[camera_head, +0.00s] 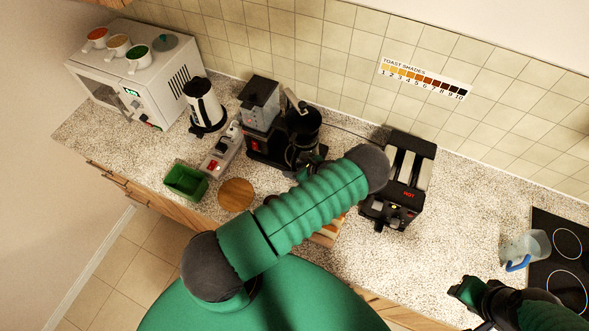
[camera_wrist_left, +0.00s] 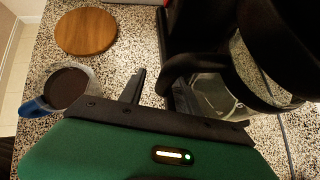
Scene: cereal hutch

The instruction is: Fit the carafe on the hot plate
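The black coffee maker (camera_head: 270,145) stands against the wall. The glass carafe (camera_head: 301,158) is at its right front, partly behind my left arm; whether it sits on the hot plate cannot be told. In the left wrist view, the carafe's glass and black band (camera_wrist_left: 262,65) fill the upper right.
A wooden disc (camera_head: 236,195), a green bin (camera_head: 186,182), a kettle (camera_head: 204,106) and a toaster (camera_head: 400,180) surround the spot. A blue-handled cup of dark contents (camera_wrist_left: 68,84) is near my left gripper. A jug (camera_head: 526,247) stands beside the cooktop (camera_head: 562,250).

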